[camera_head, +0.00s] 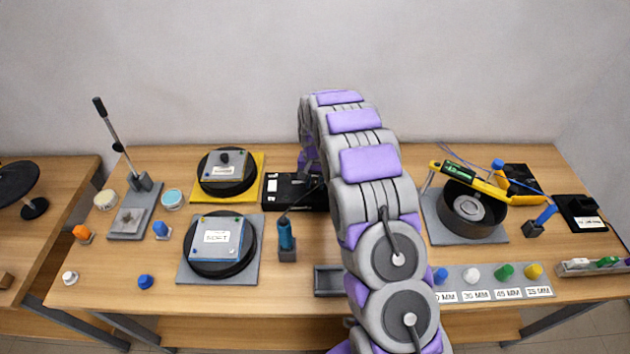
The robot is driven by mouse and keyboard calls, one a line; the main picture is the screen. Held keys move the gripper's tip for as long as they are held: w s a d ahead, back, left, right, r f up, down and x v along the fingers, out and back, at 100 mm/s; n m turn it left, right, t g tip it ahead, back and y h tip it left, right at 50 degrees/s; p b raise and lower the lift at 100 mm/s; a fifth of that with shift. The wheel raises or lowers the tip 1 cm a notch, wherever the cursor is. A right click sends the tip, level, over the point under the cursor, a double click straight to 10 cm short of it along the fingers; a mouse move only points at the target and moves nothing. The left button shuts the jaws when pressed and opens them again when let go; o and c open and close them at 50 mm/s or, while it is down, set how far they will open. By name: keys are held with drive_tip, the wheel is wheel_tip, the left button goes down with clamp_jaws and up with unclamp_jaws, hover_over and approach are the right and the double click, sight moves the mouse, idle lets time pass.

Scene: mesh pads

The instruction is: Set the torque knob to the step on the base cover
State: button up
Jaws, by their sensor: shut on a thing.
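My gripper (308,172) reaches down onto a low black box (283,190) at the back middle of the bench, and my arm covers much of the view there. Its fingers are small and dark against the box. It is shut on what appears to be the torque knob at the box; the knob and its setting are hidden. A round black base with a grey cover (233,229) stands on a grey mat at front left; its white label seems to read "SOFT". A second base with a grey cover (214,159) stands on a yellow mat behind it; its label is too small to read.
A blue-handled driver (286,234) stands upright in a holder, front of the box. A lever press (138,187) is at left. A round drum with a yellow tool (470,210) and a row of coloured knobs (472,274) are at right. Small coloured knobs lie at front left.

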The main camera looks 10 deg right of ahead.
drive_tip(key=shift+r+n, duration=0.1)
drive_tip(key=shift+n, duration=0.2)
drive_tip(key=n+p, duration=0.3)
drive_tip(key=n, duration=0.2)
drive_tip(key=n+p, duration=0.1)
drive_tip(key=n, duration=0.5)
idle(0.4)
drive_tip(key=o, duration=1)
drive_tip(key=shift+o, duration=0.2)
